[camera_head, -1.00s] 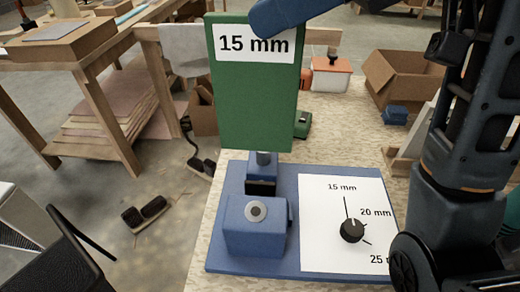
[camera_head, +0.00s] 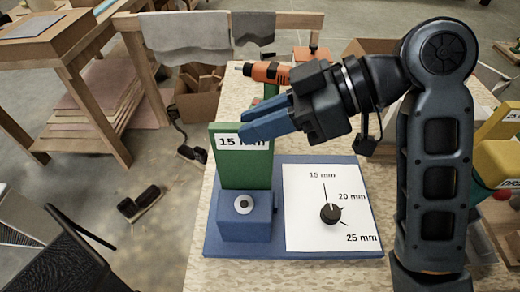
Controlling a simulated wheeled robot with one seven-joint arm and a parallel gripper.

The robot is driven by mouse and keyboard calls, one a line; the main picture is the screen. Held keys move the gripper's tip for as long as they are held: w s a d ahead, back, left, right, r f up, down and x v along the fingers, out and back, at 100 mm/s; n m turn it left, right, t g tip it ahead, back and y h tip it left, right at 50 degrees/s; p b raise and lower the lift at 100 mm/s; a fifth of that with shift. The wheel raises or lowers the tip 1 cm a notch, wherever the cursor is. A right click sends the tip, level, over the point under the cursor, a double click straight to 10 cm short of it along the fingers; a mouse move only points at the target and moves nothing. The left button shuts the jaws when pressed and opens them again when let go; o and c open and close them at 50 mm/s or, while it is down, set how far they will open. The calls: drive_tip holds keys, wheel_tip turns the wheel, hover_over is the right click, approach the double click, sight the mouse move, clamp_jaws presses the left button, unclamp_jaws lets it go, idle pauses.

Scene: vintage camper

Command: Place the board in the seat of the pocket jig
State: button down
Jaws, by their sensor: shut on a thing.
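The board (camera_head: 247,170) is a green upright panel with a white "15 mm" label near its top. My gripper (camera_head: 245,126) has its blue fingers across the board's top edge and is shut on it, partly covering the label. The pocket jig (camera_head: 244,222) has a blue block with a round grey button on its front, on a blue base plate. The board stands upright at the block, its lower edge hidden behind the block's front. I cannot tell whether it rests fully on the seat.
A white dial card (camera_head: 303,232) with a black knob (camera_head: 331,214) lies right of the block; its pointer line runs to "15 mm". An orange tool (camera_head: 266,72) lies behind. A yellow object (camera_head: 497,160) is at the right. The bench's left edge is close to the jig.

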drive_tip(key=shift+f+b, duration=1.95)
drive_tip(key=shift+f, duration=1.35)
drive_tip(key=shift+f, duration=0.1)
drive_tip(key=c, duration=1)
unclamp_jaws()
drive_tip(key=shift+c, duration=0.2)
drive_tip(key=shift+d+r, duration=0.15)
drive_tip(key=shift+r, duration=0.15)
drive_tip(key=p, duration=0.3)
approach(263, 152)
drive_tip(key=shift+w+a+f, duration=0.25)
drive_tip(key=shift+a+f, duration=0.35)
drive_tip(key=shift+f, duration=0.05)
drive_tip(key=shift+w+a+f, duration=0.25)
drive_tip(key=shift+a+f, duration=0.35)
drive_tip(key=shift+f, duration=0.05)
